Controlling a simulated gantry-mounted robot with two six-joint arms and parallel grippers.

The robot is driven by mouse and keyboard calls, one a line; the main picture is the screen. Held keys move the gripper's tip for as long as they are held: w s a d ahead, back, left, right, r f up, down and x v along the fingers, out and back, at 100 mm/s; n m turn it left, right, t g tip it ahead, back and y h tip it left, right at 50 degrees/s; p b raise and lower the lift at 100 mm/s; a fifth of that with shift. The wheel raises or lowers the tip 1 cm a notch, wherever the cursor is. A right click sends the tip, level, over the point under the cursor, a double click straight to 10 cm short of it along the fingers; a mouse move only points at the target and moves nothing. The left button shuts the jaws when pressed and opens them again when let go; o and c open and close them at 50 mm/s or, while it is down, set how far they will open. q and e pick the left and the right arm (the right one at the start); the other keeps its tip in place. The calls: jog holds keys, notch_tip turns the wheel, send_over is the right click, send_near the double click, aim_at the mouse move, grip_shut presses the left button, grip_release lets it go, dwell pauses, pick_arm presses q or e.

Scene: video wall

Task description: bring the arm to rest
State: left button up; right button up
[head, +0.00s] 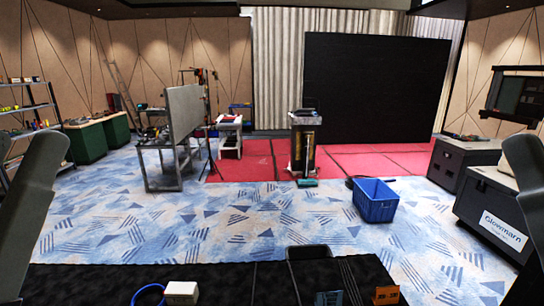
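In the head view, parts of my two arms show as grey links at the left and right edges. Neither gripper is in view, so I cannot see whether they are open, shut or holding anything. The black table (225,282) runs along the bottom of the view.
A blue crate (375,205) stands on the patterned carpet beyond the table. A dark cart (303,145) stands on the red mat (260,160) before a large black wall panel (375,90). Dark cases (492,213) stand at right, a panel on a frame (185,112) at left.

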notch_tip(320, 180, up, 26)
jog(key=p, duration=2.3)
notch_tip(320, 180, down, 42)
jog(key=b, duration=4.1)
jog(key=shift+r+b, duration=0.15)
jog(key=shift+b, duration=0.15)
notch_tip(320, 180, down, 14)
jog(key=b, duration=1.4)
